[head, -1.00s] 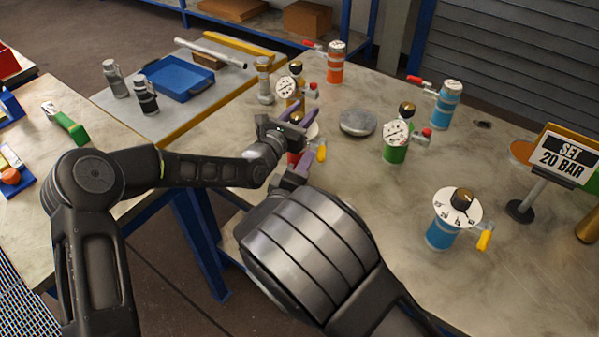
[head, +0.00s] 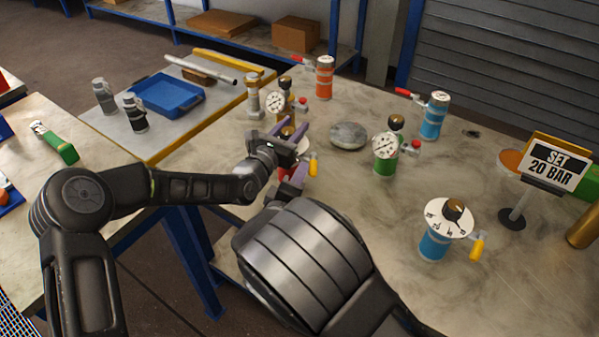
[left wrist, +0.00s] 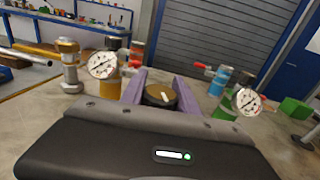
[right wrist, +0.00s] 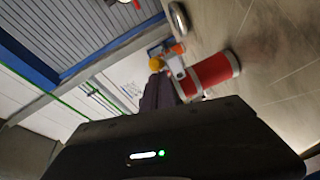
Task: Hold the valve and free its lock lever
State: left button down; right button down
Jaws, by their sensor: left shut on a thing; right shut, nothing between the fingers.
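The valve in my left gripper has a red body and a white dial, mostly hidden in the head view; its yellow lock lever (head: 313,164) hangs down on the right side. My left gripper (head: 287,134) is shut on the valve from above; in the left wrist view its dark knob (left wrist: 160,95) sits between the purple fingers. My right gripper (head: 297,180) is shut and empty, low beside the valve near the lever. In the right wrist view the red body (right wrist: 210,74) and yellow lever end (right wrist: 177,66) show just beyond the purple fingers; contact cannot be told.
A blue valve with a white dial (head: 447,218), a green gauge vessel (head: 386,158) and a round grey disc (head: 348,136) stand to the right. Orange (head: 324,76) and blue (head: 434,115) vessels stand behind. A sign (head: 556,165) reads SET 20 BAR.

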jog(key=shift+d, duration=0.25)
jog(key=shift+s+d, duration=0.35)
jog(key=shift+d, duration=0.5)
jog(key=shift+w+d, duration=0.15)
jog(key=shift+d, duration=0.75)
jog(key=shift+w+d, duration=0.2)
jog(key=shift+d, duration=0.7)
jog(key=shift+w+d, duration=0.15)
jog(key=shift+d, duration=0.75)
jog(key=s+d, duration=0.5)
jog(key=s, duration=0.3)
jog(key=shift+s+d+r, duration=0.2)
jog(key=shift+r, duration=0.2)
jog(key=c, duration=2.1)
grip_release()
jog(key=shift+c, duration=0.2)
